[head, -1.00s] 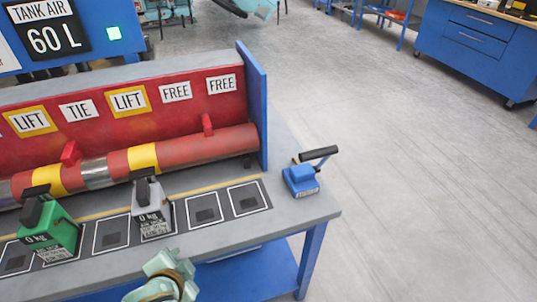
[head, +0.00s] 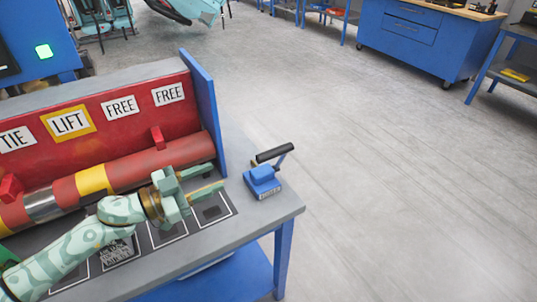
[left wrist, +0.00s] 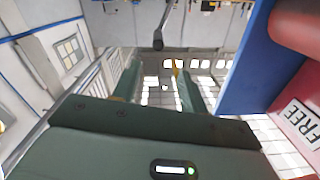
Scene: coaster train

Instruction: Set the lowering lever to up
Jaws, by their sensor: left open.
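The lowering lever is a blue block (head: 262,183) with a dark-gripped handle (head: 274,152) on a grey arm, at the right end of the bench. Its handle leans up and to the right. My left gripper (head: 218,178) is open and empty, left of the lever and apart from it, above the bench's square pads. In the left wrist view, my two fingers (left wrist: 157,88) are spread with nothing between them. A dark rod end, likely the lever's handle (left wrist: 158,42), shows beyond them. My right gripper is not in view.
The bench (head: 270,215) carries a red panel with LIFT and FREE labels (head: 120,107) and a red-yellow tube (head: 130,172). A blue end plate (head: 205,110) stands close behind my left gripper. The floor right of the bench is clear.

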